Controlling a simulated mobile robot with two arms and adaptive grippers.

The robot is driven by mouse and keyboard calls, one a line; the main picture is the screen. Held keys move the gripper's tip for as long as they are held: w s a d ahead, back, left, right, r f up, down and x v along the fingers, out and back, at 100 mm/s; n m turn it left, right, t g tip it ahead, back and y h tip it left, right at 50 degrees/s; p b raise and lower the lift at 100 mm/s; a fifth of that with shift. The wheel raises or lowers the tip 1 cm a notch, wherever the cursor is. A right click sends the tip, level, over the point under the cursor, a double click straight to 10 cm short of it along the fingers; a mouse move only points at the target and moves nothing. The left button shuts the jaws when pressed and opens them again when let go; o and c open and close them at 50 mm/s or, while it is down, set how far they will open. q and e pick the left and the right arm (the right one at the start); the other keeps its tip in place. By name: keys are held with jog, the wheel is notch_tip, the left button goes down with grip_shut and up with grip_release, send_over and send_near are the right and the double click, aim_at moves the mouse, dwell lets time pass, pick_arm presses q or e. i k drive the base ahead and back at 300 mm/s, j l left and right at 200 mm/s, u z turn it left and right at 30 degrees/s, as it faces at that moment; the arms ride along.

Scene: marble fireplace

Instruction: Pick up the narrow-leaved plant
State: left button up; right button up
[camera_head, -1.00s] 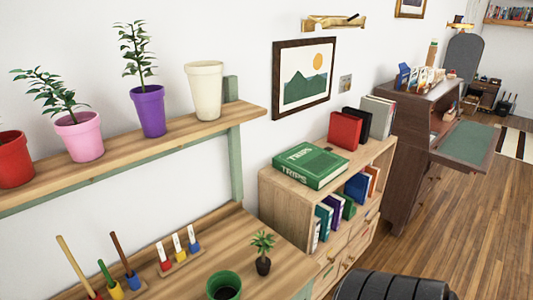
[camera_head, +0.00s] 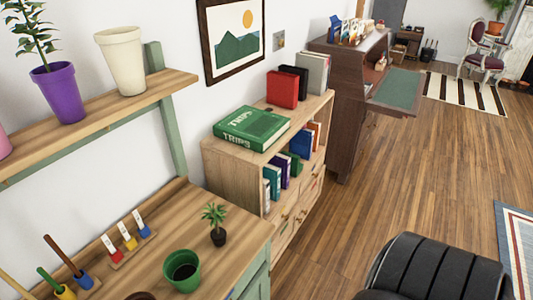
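A small plant with narrow, pointed green leaves (camera_head: 214,213) stands upright in a dark round pot on the wooden bench top (camera_head: 170,210), near its right end. A leafy plant (camera_head: 30,30) in a purple pot (camera_head: 57,92) stands on the raised shelf at upper left; its top is cut off, and its leaves look broader. Neither of my grippers is in view.
A green pot (camera_head: 182,270) stands in front of the small plant. A label rack (camera_head: 128,245) and coloured-handled tools are to its left. A low bookcase (camera_head: 235,172) adjoins the bench. A black ribbed shape (camera_head: 440,272) fills the lower right. Wooden floor (camera_head: 400,180) lies open beyond.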

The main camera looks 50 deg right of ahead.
aim_at(218, 235)
jog(key=i+j+z, duration=0.1)
jog(key=z, duration=1)
jog(key=i+l+u, duration=0.1)
jog(key=l, duration=0.25)
